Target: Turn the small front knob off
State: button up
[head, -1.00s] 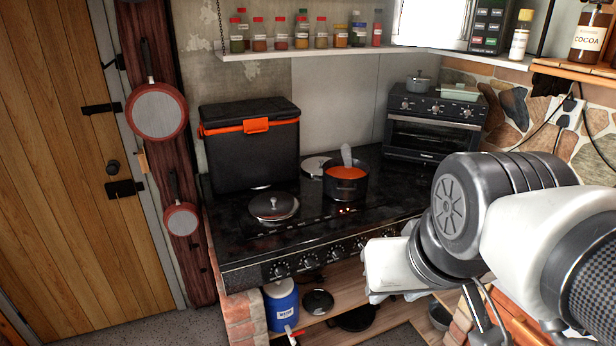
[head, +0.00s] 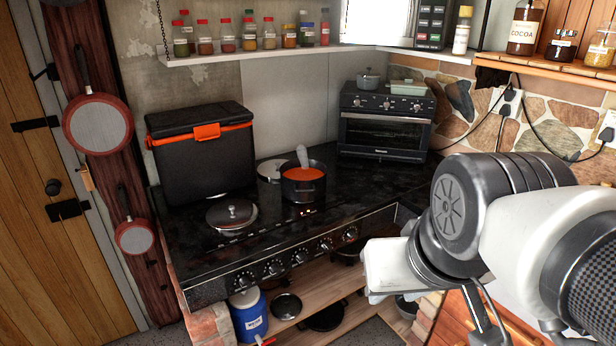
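The black stove (head: 190,262) stands against the back wall. Its front panel carries a row of several round knobs, from the left knob (head: 243,281) through a middle knob (head: 299,255) to the right knob (head: 350,233). Their markings are too small to read, and I cannot tell which one is the small front knob. A small red light shows on the stovetop near the pot. My gripper (head: 388,268) is right of and in front of the knob row, apart from it. Only its white body shows; the fingers are hidden.
A black pot (head: 303,188) with orange contents and a spoon sits on the stovetop, near a lidded pan (head: 231,214) and a black cooler box (head: 203,165). A small oven (head: 384,130) stands at the back right. A blue container (head: 249,316) stands below the knobs.

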aim_at(325, 248)
jog(key=i+j, duration=0.1)
jog(key=k, duration=0.55)
jog(key=i+j+z, duration=0.1)
jog(key=i, duration=0.3)
jog(key=i+j, duration=0.15)
jog(key=i, duration=0.3)
jog(key=i+j+z, duration=0.15)
jog(key=i, duration=0.25)
